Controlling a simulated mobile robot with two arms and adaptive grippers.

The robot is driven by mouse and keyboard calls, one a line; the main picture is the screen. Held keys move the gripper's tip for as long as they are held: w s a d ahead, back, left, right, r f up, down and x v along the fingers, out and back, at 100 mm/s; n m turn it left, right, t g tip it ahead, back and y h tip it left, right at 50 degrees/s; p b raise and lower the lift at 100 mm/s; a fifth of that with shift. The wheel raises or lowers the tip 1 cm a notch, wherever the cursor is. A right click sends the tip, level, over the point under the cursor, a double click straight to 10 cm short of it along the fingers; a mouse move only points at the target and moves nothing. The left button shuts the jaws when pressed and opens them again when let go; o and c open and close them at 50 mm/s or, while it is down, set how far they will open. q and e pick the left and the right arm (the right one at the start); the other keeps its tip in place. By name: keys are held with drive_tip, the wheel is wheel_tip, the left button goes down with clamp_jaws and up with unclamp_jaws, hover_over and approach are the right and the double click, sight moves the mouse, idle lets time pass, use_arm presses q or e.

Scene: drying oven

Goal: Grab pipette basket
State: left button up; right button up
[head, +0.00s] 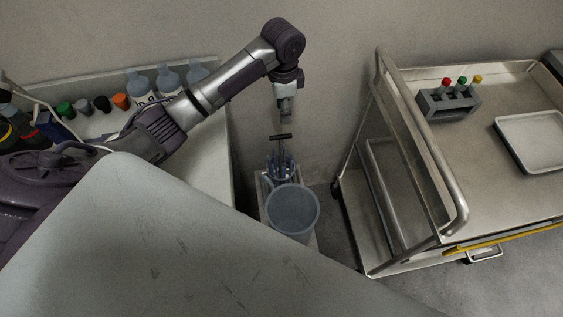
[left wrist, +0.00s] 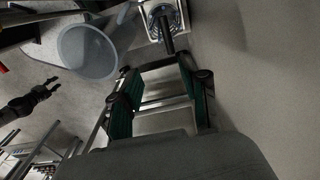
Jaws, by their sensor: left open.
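The pipette basket (head: 281,167) stands upright on a narrow light stand behind a round tub, with a dark T-shaped handle on top. It also shows at the top of the left wrist view (left wrist: 163,14), its dark handle pointing toward the jaws. My left gripper (head: 285,112) points down above the handle, apart from it in the head view. Its green-padded fingers (left wrist: 160,80) are open with nothing held between them. A dark pronged shape (left wrist: 32,101) at the left of the wrist view looks like my right gripper; its jaw state is unclear.
The grey round tub (head: 293,211) stands close in front of the basket. A metal cart (head: 503,158) with a tube rack (head: 447,103) and a white tray (head: 533,141) stands right. A bench with bottles (head: 168,79) is left. The wall is close behind.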

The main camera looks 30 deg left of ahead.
use_arm(q)
drive_tip(key=f, duration=0.1)
drive_tip(key=a+f+b, duration=0.1)
drive_tip(key=f, duration=0.1)
drive_tip(key=w+f, duration=0.1)
drive_tip(key=shift+a+f+b, duration=0.25)
drive_tip(key=shift+b, duration=0.15)
hover_over(280, 136)
drive_tip(key=f, duration=0.4)
drive_tip(key=shift+w+f, duration=0.3)
drive_tip(key=shift+f, duration=0.55)
drive_tip(key=shift+s+f, duration=0.1)
drive_tip(key=shift+f, duration=0.25)
wheel_tip(280, 136, down, 4)
drive_tip(key=shift+f, duration=0.25)
use_arm(e)
wheel_tip(280, 136, down, 4)
drive_tip(key=shift+a+f, duration=0.1)
use_arm(q)
drive_tip(key=shift+s, duration=0.1)
